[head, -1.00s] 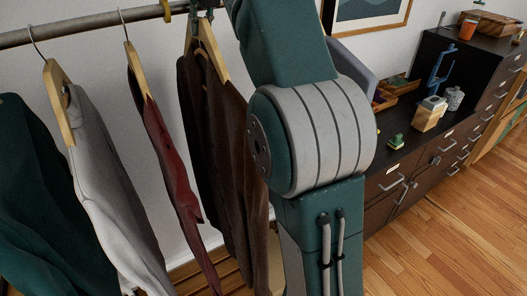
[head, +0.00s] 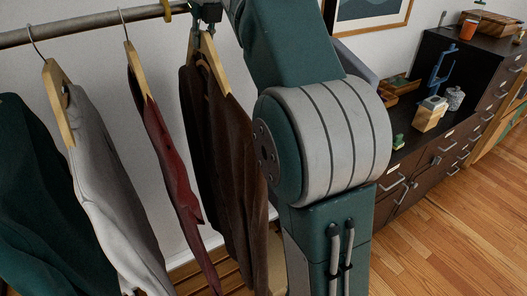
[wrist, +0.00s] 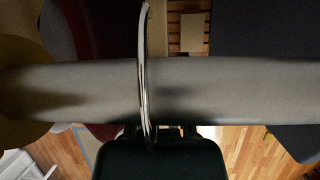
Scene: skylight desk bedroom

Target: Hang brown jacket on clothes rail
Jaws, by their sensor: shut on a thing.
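The brown jacket (head: 240,165) hangs upright on a wooden hanger (head: 214,62) below the clothes rail (head: 88,26) in the head view. My gripper (head: 208,14) is at the top of this hanger, partly cut off by the frame edge. In the wrist view, the metal hanger hook (wrist: 144,75) crosses over the rail (wrist: 230,90), with its tip past the far side. My gripper (wrist: 160,131) is beside the rail, shut on the hanger near the hook's base. I cannot tell whether the hook rests on the rail.
A dark garment (head: 192,120) hangs close beside the jacket. A red garment (head: 168,160), a light grey one (head: 105,190) and a green one (head: 35,190) hang to the left. A dark drawer cabinet (head: 440,150) stands right. Wooden floor (head: 450,245) is clear in front of it.

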